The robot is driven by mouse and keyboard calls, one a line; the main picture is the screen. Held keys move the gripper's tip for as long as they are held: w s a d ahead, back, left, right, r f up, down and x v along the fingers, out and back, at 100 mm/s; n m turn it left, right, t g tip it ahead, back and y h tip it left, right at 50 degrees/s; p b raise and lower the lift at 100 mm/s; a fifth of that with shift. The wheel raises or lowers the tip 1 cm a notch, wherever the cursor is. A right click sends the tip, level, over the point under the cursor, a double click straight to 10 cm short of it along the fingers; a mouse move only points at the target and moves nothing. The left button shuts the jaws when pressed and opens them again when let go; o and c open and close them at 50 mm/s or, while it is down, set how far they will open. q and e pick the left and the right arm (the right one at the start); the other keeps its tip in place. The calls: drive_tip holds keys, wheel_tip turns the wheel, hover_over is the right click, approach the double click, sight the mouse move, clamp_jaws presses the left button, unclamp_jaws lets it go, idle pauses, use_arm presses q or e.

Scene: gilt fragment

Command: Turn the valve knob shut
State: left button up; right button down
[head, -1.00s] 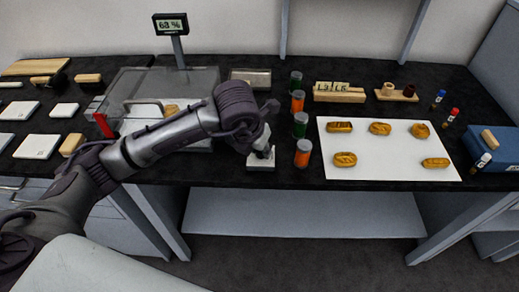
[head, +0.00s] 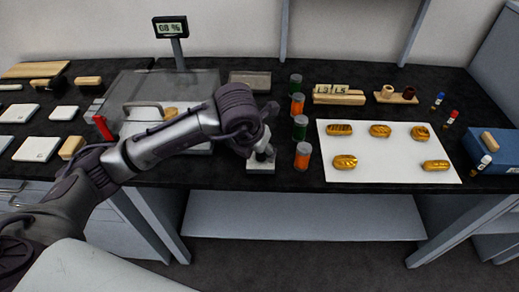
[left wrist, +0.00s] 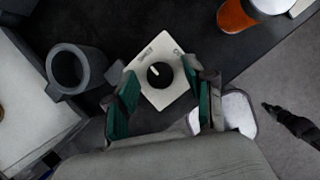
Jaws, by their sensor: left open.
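The valve knob (left wrist: 160,75) is a round black knob with a pale pointer line, on a white square plate (left wrist: 158,98) with small lettering at its far corners. In the left wrist view it sits between the open, green-padded fingers of my left gripper (left wrist: 160,97), with a gap on each side. In the head view my left gripper (head: 262,150) is right above the pale block (head: 261,168) at the bench's front edge, and it hides the knob. My right gripper is in neither view.
Orange and green-labelled jars (head: 302,156) stand in a row just right of the gripper. A white sheet (head: 385,171) with several golden pieces lies further right. A clear chamber (head: 195,85) is behind the arm. A grey cup-like part (left wrist: 75,70) is beside the left finger.

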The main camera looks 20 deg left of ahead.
use_arm(q)
drive_tip(key=v, duration=1.2)
drive_tip(key=shift+s+f, duration=0.1)
